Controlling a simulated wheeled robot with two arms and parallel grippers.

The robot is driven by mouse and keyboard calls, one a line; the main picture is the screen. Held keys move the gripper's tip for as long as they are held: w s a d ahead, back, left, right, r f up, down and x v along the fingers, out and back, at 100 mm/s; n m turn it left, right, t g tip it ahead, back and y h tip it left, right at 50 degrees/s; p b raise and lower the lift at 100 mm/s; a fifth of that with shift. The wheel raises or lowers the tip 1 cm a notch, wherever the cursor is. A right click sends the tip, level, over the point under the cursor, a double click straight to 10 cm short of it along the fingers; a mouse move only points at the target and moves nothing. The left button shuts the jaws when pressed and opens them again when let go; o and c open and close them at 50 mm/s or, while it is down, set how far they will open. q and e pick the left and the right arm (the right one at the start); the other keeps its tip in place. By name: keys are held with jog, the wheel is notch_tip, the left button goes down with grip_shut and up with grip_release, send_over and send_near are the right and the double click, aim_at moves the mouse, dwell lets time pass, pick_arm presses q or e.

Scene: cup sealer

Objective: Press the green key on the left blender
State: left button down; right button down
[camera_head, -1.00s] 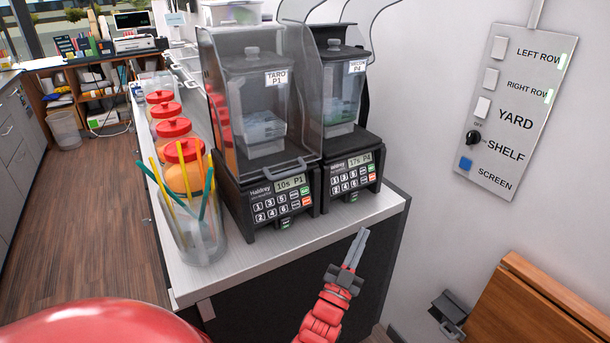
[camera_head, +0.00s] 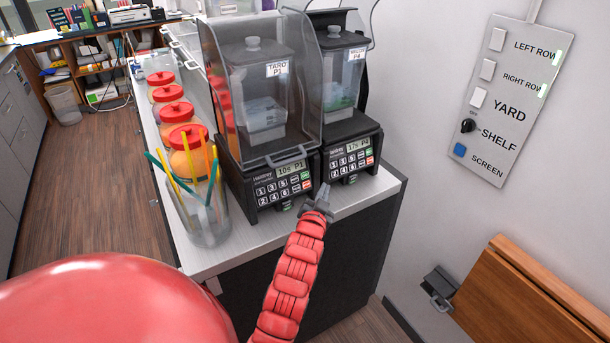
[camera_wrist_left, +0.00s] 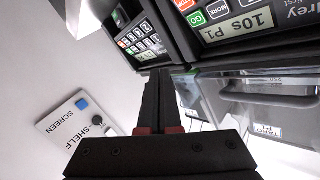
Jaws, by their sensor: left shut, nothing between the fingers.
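The left blender (camera_head: 262,105), labelled TARO P1, stands on the counter under a clear cover. Its keypad panel (camera_head: 276,184) shows "10s P1", with a green key (camera_head: 306,175) at the right side. My left gripper (camera_head: 323,190) is shut and empty, in front of the gap between the two blenders, to the right of and a little below the green key. Its fingers (camera_wrist_left: 159,78) appear apart from the key. My right gripper is not in view.
The right blender (camera_head: 343,85) stands close beside, with its own keypad (camera_head: 350,158). A clear jar (camera_head: 207,222) of straws and several red-lidded containers (camera_head: 182,135) line the counter's left. A switch panel (camera_head: 504,100) hangs on the wall.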

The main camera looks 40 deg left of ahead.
aim_at(305, 175)
pick_arm(q)
jog(key=shift+w+a+f+p, duration=0.2)
jog(key=shift+w+a+f, duration=0.25)
jog(key=shift+a, duration=0.8)
jog(key=shift+w+a+f+p, duration=0.2)
jog(key=shift+w+a+f, duration=0.25)
jog(key=shift+a, duration=0.75)
jog(key=shift+w+a+f+p, duration=0.25)
jog(key=shift+w+a, duration=0.35)
jog(key=shift+a, duration=0.65)
jog(key=shift+f, duration=0.15)
jog(key=shift+w+a+b, duration=0.1)
jog(key=shift+a+b, duration=0.05)
jog(key=shift+b, duration=0.15)
jog(key=shift+a+f, duration=0.1)
jog(key=shift+a, duration=0.1)
jog(key=shift+w+a+f+b, duration=0.15)
jog(key=shift+w+a+b, duration=0.05)
jog(key=shift+a+b, duration=0.1)
jog(key=shift+s+d+r, duration=0.3)
jog(key=shift+d+r, duration=0.05)
jog(key=shift+d, duration=0.3)
